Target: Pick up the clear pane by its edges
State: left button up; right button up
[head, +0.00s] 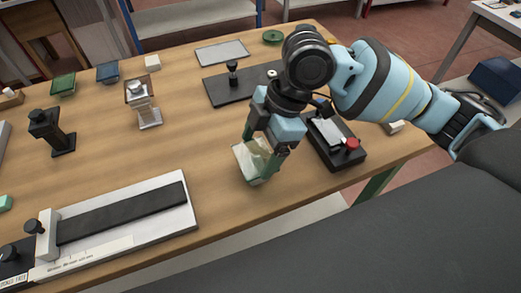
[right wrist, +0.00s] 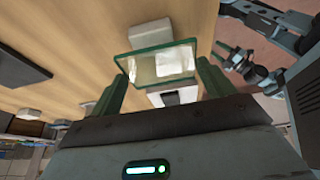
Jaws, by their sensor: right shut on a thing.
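The clear pane (head: 246,163) has greenish edges and shows below my right gripper (head: 259,157) in the head view, near the front of the wooden table. In the right wrist view the pane (right wrist: 157,64) spans between the two green fingers of my right gripper (right wrist: 162,73), which are shut on its opposite edges. The pane's exact height over the table is hard to tell. My left gripper is not in view.
A black device with a red knob (head: 352,143) stands right of my right gripper. A black plate (head: 222,91) lies behind it. A white ruled fixture with a black strip (head: 120,215) lies front left. A black stand (head: 58,140) is farther left. Table between is clear.

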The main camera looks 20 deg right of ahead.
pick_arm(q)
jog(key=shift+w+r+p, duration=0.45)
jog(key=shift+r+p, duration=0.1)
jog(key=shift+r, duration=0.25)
pick_arm(e)
jog(key=s+a+r, duration=0.1)
jog(key=s+a, duration=0.4)
jog(key=s, duration=0.9)
jog(key=shift+s+a, duration=0.2)
jog(key=shift+s, duration=0.05)
